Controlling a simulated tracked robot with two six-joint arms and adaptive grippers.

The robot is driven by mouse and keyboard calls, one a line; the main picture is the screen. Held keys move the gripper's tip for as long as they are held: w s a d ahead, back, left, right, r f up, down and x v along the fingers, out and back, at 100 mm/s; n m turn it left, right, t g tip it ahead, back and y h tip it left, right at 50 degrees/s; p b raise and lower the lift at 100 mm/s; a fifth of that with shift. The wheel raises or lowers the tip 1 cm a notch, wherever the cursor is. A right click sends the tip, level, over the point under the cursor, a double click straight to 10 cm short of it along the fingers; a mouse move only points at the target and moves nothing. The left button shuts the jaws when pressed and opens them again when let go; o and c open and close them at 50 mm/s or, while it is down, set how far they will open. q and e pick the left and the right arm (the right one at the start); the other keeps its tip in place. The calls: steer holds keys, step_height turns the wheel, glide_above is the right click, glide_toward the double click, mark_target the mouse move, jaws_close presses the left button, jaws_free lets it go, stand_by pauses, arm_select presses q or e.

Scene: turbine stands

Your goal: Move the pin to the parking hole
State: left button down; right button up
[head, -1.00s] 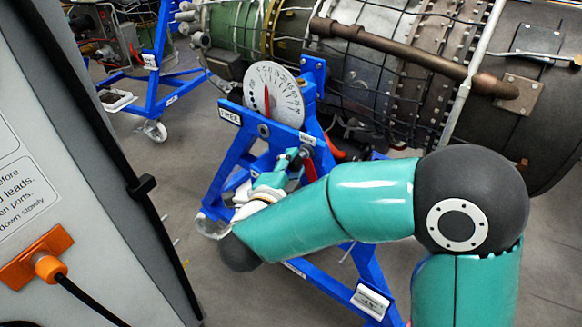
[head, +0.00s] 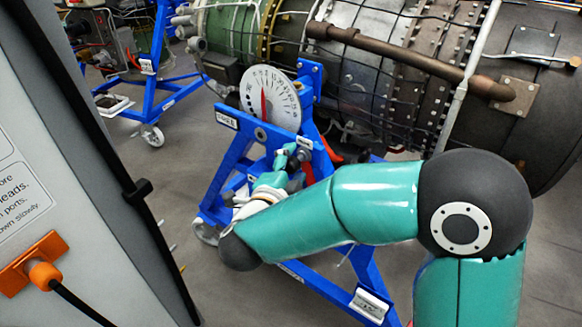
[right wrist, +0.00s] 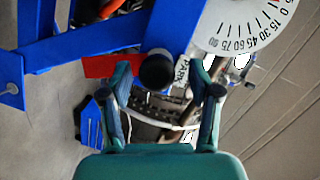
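The pin shows as a round black knob (right wrist: 157,70) in the right wrist view, beside the white PARK label (right wrist: 182,74) on the blue frame. A red strip (right wrist: 100,67) lies beside the knob. My right gripper (right wrist: 165,82) is open, its fingers apart on either side of the knob with clear gaps. In the head view my right gripper (head: 283,157) is at the blue stand, close to the dark knob (head: 301,156) below the PARK label (head: 305,142). The hole behind the knob is hidden. My left gripper is not in view.
The white dial (head: 269,97) with a red pointer stands just above the frame. Another round fitting or hole (head: 261,134) sits left on the blue bar. The turbine (head: 400,75) is behind. A grey cabinet (head: 75,130) stands at the left.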

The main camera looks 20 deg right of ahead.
steer(key=shift+a, duration=0.15)
steer(key=shift+o, duration=0.9)
steer(key=shift+f, duration=0.1)
steer(key=shift+s, duration=0.1)
steer(key=v, duration=0.7)
